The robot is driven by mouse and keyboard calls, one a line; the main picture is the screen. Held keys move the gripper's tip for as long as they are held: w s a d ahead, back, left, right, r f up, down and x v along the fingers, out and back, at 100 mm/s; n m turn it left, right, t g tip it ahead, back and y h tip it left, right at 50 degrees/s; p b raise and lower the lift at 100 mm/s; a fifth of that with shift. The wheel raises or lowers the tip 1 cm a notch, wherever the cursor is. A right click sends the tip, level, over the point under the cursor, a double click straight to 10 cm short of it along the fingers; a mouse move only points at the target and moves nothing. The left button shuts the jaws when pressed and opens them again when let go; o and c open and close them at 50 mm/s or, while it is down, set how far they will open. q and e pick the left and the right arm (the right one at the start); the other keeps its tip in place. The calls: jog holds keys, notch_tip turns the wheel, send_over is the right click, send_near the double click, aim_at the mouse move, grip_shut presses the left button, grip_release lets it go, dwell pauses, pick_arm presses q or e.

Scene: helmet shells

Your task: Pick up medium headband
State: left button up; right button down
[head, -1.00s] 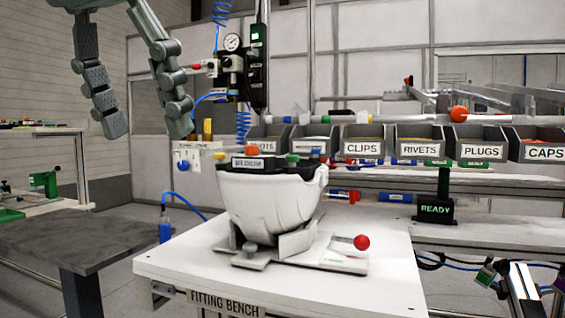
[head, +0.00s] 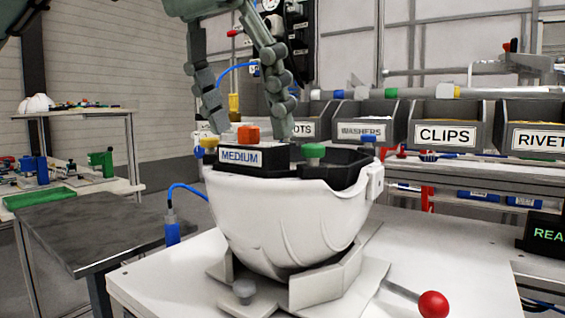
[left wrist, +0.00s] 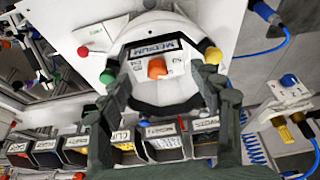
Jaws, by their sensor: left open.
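The medium headband (head: 283,174) is black, with a "MEDIUM" label (head: 241,157) and an orange knob (head: 248,133) at its front. It sits in an upturned white helmet shell (head: 290,220) held on the bench fixture. Green, yellow and blue knobs stand around its rim. In the left wrist view the label and orange knob (left wrist: 157,68) lie between and beyond the open fingers (left wrist: 168,92). Contact cannot be told. My right gripper is not in view.
A red-knobbed lever (head: 433,304) sticks out right of the fixture. Labelled bins (head: 445,133) line the back. A dark grey table (head: 95,235) stands at left, with a blue hose near the bench corner. The white bench top (head: 450,270) is clear at right.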

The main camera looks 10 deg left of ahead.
aim_at(258, 143)
pick_arm(q)
jog(key=x, duration=0.5)
jog(key=shift+s, duration=0.1)
jog(key=c, duration=0.9)
